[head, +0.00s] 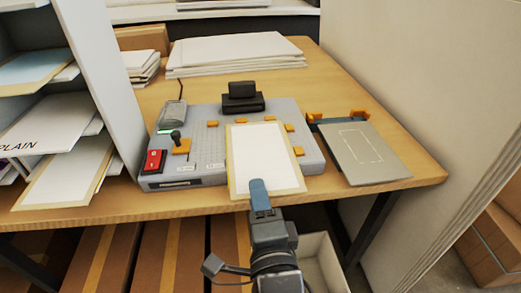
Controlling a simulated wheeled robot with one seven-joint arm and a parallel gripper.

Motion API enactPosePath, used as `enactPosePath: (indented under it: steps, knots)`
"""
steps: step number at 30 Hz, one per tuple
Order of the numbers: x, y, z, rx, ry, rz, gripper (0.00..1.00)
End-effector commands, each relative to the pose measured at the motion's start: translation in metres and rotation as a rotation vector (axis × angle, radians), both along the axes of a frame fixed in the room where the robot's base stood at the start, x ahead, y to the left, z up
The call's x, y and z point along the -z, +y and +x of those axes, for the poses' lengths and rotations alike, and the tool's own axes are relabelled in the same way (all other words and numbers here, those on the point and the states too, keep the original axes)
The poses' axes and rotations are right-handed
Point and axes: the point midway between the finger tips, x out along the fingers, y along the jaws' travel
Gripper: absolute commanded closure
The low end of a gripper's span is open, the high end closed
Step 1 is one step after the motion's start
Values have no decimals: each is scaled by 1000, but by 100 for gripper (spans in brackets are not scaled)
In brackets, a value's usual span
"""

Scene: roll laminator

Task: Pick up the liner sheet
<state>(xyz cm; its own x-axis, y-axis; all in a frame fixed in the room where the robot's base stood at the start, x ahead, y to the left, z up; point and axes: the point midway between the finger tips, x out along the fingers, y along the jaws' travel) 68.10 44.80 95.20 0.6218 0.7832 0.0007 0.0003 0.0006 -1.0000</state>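A white sheet with a tan border (265,152) extends from my gripper (259,188) over the right part of the laminator (205,150). I take it to be the liner sheet, though no label shows on it. My gripper points away from me and its blue finger overlaps the middle of the sheet's near edge. It looks shut on that edge; the lower finger is hidden under the sheet. I cannot tell whether the sheet touches the laminator below it.
A shelf rack (98,80) with sheets stands at the left, one slot labelled PLAIN. A grey board (372,165) with a white outline lies at the right of the table (335,80). A white stack (235,55) lies behind the laminator. An open bin (322,262) is below the table's edge.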

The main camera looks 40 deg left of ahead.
Motion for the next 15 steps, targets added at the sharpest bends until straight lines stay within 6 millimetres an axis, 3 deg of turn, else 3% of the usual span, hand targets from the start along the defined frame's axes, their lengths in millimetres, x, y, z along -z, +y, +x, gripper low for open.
enactPosePath:
  steps: [9, 15]
  knots:
    - [0, 4, 4, 1, 0, 0, 67]
    - [0, 4, 4, 1, 1, -1, 86]
